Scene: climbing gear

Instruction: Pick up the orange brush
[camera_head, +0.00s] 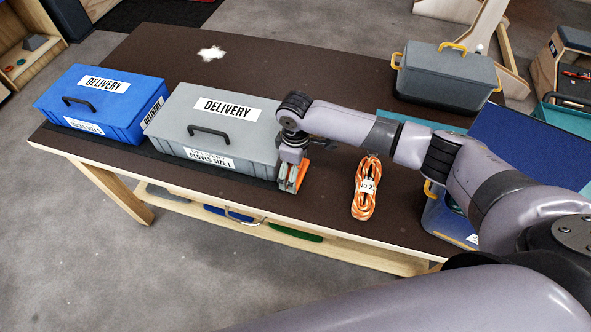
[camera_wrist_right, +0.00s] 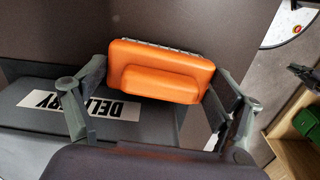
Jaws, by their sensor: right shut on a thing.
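The orange brush (camera_wrist_right: 165,72) shows large in the right wrist view, between the fingers of my right gripper (camera_wrist_right: 155,105). It has an orange body with a raised block, and a strip of pale bristles along its upper edge. In the head view my right gripper (camera_head: 291,178) points down near the table's front edge, just right of the grey delivery box, with the brush (camera_head: 300,177) partly hidden in its jaws. I cannot tell whether the brush touches the table. My left gripper is not in view.
A grey delivery box (camera_head: 211,125) and a blue one (camera_head: 101,104) stand left on the dark table (camera_head: 265,48). A coiled orange-white rope (camera_head: 364,190) lies to the right. A grey toolbox (camera_head: 446,77) stands at the back right. The table's back middle is mostly clear.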

